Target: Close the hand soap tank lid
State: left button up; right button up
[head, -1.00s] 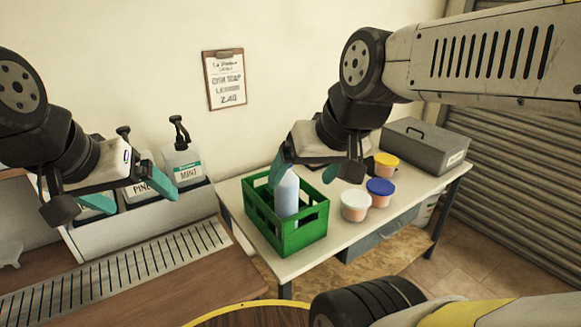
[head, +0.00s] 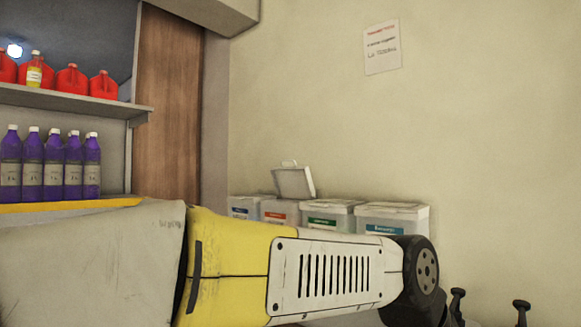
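Several pale tanks stand in a row against the wall, with blue, orange, green and teal labels. The orange-labelled tank (head: 279,211) has its lid (head: 294,182) raised and tilted back. The blue-labelled tank (head: 246,207), the green-labelled tank (head: 328,216) and the teal-labelled tank (head: 393,219) have their lids down. The label words are too small to read surely, so I cannot tell by name which is hand soap. My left arm crosses in front and hides the lower parts of the tanks.
Shelves at the left hold several red jugs (head: 71,80) and purple bottles (head: 53,165). A wooden panel (head: 168,105) stands beside them. A paper notice (head: 382,47) hangs on the wall.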

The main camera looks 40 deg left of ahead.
aim_at(296, 183)
jog(key=k+l+u, duration=0.1)
jog(key=u, duration=1.55)
jog(key=i+j+z, duration=0.1)
jog(key=z, duration=0.35)
jog(key=j+z, duration=0.15)
jog(key=z, duration=0.25)
jog(key=i+j+z, duration=0.1)
jog(key=z, duration=0.35)
jog(key=j+z, duration=0.3)
jog(key=z, duration=0.15)
jog(key=j+z, duration=0.15)
jog(key=z, duration=0.3)
jog(key=k+j+z, duration=0.15)
jog(key=j, duration=0.35)
jog(key=k+j+z, duration=0.2)
jog(key=j, duration=0.25)
jog(key=j+z, duration=0.15)
jog(key=j, duration=0.3)
jog(key=k+j+z, duration=0.15)
jog(key=j, duration=0.3)
jog(key=k+j+z, duration=0.2)
jog(key=j, duration=0.2)
jog(key=k+j+z, duration=0.15)
jog(key=k+j, duration=0.15)
